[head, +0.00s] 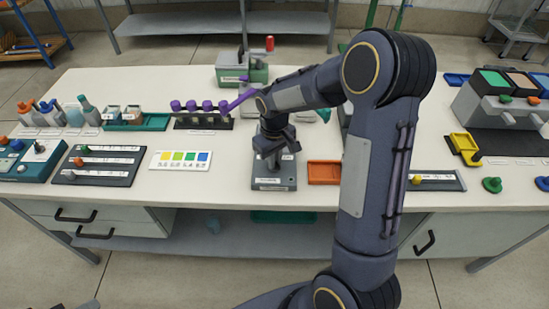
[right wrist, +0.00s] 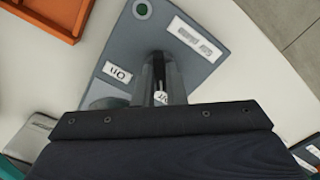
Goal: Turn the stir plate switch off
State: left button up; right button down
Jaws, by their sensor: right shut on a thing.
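The grey stir plate (head: 273,183) stands near the front edge of the white bench, at the middle of the head view. It also shows in the right wrist view (right wrist: 118,45), with a green round spot, a name label, an "On" label and a second label partly hidden by the fingers. My right gripper (head: 270,153) points down onto the stir plate. In the right wrist view its fingers (right wrist: 163,78) are shut on a small part, taken to be the switch, which they mostly hide. The switch's position cannot be made out. My left gripper is not in view.
An orange tray (head: 324,173) lies just right of the stir plate. A colour chart (head: 181,160) lies to its left. A rack with purple-capped tubes (head: 203,122) stands behind left, and a green-grey device (head: 243,72) further back. My right arm covers part of the bench.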

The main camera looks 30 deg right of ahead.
jog(key=shift+n, duration=0.5)
jog(key=c, duration=1.5)
grip_release()
jog(key=shift+r, duration=0.1)
notch_tip(320, 180, up, 8)
jog(key=shift+f, duration=0.15)
